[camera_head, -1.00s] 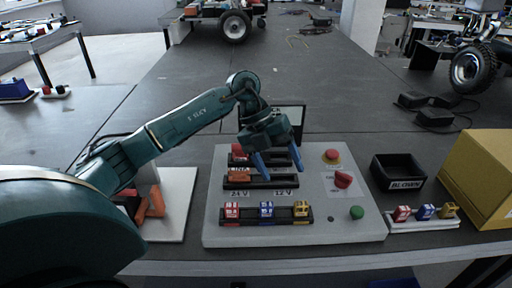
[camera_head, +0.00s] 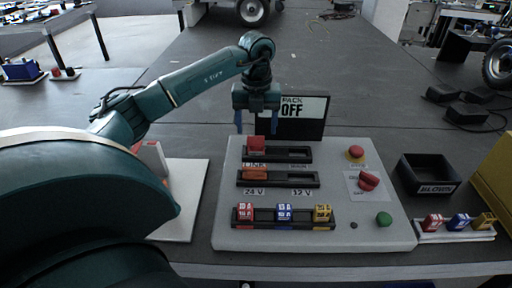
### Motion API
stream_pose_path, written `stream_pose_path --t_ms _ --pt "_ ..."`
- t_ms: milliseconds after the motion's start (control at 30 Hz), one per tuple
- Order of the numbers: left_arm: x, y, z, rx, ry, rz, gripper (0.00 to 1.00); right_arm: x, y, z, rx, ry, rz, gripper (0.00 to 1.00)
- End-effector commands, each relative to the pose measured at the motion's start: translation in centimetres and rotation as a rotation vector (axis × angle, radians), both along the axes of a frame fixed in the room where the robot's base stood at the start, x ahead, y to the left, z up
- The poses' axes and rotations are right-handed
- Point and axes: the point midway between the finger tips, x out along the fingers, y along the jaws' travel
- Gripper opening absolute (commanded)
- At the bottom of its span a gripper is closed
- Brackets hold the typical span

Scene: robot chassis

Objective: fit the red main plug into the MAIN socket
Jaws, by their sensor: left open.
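A red block (camera_head: 256,144), which looks like the main plug, sits at the left end of the top black rail (camera_head: 292,153) on the grey panel (camera_head: 232,235). A small label under the rail's right half may read MAIN (camera_head: 298,164); it is too blurred to be sure. The right half of that rail is empty. My left gripper (camera_head: 256,122) is open and empty, with its blue fingers pointing down, spread to either side of the red block's line and appearing just above or behind it. I see no contact. My right gripper is not in view.
An orange block (camera_head: 255,174) sits over 24 V in the second rail. Red, blue and yellow fuses fill the lower rail (camera_head: 304,222). A display (camera_head: 302,117) reading PACK OFF stands behind. Red knobs, a green button (camera_head: 383,219) and the BLOWN bin (camera_head: 428,174) are right.

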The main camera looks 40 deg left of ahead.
Motion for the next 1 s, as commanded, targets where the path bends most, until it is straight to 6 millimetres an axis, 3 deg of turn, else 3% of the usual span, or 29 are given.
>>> stream_pose_path --t_ms 400,700,1000 --pt "-0.6 -0.2 -4.9 -0.001 0.002 0.000 0.67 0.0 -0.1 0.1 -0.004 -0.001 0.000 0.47" --pt "-0.5 -0.2 -5.4 -0.001 -0.001 -0.001 0.67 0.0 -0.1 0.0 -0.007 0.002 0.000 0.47" --pt "-0.5 -0.2 -5.4 -0.001 -0.001 -0.001 0.43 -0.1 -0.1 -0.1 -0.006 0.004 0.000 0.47"
